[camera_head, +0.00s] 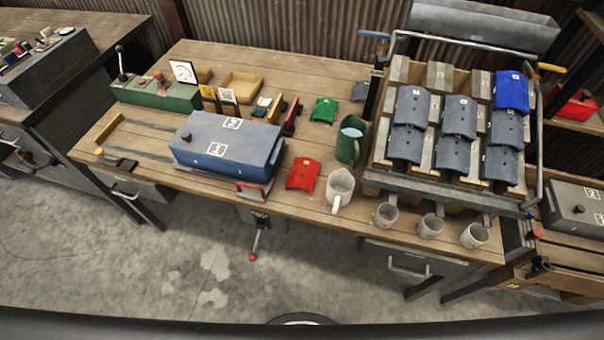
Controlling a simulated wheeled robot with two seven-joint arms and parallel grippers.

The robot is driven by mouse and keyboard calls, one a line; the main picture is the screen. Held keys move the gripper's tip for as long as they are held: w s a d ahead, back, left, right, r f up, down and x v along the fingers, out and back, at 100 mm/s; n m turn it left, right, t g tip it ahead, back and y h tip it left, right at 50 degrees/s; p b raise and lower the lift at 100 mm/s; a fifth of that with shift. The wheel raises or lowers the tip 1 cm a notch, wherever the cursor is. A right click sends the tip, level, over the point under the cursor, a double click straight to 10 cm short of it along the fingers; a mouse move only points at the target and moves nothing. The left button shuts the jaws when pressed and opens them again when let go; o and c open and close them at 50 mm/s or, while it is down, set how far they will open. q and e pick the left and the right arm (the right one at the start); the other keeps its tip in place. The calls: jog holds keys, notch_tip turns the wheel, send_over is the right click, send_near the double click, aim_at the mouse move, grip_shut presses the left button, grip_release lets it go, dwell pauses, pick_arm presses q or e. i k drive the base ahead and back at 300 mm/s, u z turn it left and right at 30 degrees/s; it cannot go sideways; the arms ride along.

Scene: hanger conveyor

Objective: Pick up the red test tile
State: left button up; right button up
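The red test tile (303,174) lies flat on the wooden workbench (330,142), near its front edge. A bright blue tile (511,92) hangs at the top right of the rack. Neither of my grippers shows in this view.
A rack (428,184) with several grey tiles stands on the bench's right. A green jug (350,140) stands between tile and rack. Several small cups, including one (386,215), line the front edge. A red-handled lever (254,240) hangs below the bench. Floor in front is clear.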

aim_at(307, 167)
jog(key=k, duration=0.5)
jog(key=u, duration=1.95)
jog(key=i, duration=2.65)
jog(key=z, duration=3)
